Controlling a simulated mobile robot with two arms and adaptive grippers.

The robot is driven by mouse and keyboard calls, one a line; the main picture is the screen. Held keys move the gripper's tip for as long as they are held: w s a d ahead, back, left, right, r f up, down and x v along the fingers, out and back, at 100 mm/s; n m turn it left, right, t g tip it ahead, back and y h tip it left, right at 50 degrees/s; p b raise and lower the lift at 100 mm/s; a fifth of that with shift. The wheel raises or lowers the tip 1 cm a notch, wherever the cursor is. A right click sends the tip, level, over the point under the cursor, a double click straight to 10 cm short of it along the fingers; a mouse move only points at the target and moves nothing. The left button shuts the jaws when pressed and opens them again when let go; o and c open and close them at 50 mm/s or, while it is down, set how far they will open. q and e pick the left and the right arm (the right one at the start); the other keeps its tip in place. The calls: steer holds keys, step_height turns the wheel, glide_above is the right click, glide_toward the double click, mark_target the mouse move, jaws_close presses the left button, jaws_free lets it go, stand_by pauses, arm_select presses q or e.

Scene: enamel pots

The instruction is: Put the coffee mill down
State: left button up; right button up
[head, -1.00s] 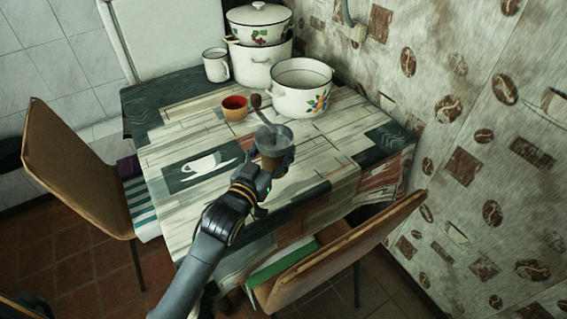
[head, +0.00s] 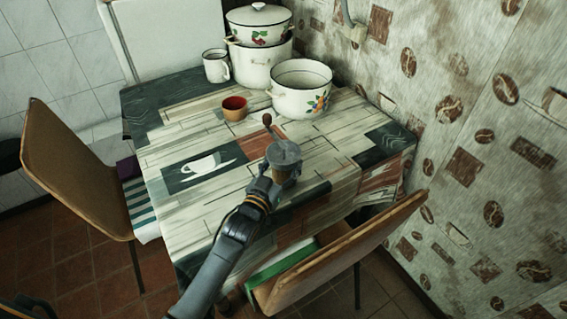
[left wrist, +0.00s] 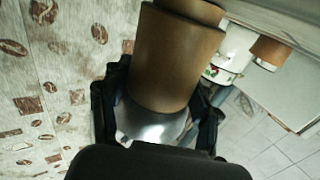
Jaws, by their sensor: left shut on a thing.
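The coffee mill (head: 283,155) has a grey metal top, a brown body and a crank with a dark reddish knob. My left gripper (head: 281,182) is shut on it near the front edge of the table (head: 215,205). In the left wrist view the mill's brown body (left wrist: 172,60) and metal part fill the middle, with a finger of the gripper (left wrist: 158,112) on each side. Whether the mill's base touches the tabletop is hidden by the gripper. My right gripper does not show.
An orange-brown cup (head: 235,108), a white pot with flowers (head: 301,90), stacked lidded pots (head: 259,62) and a white mug (head: 215,66) stand toward the back. Chairs are at left (head: 75,165) and front right (head: 340,255). The table's left middle is clear.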

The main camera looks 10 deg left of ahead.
arm_select(q)
steer(key=o, duration=1.2)
steer(key=shift+f, duration=0.15)
steer(key=shift+c, duration=0.2)
steer(key=o, duration=0.4)
steer(key=shift+o, duration=0.2)
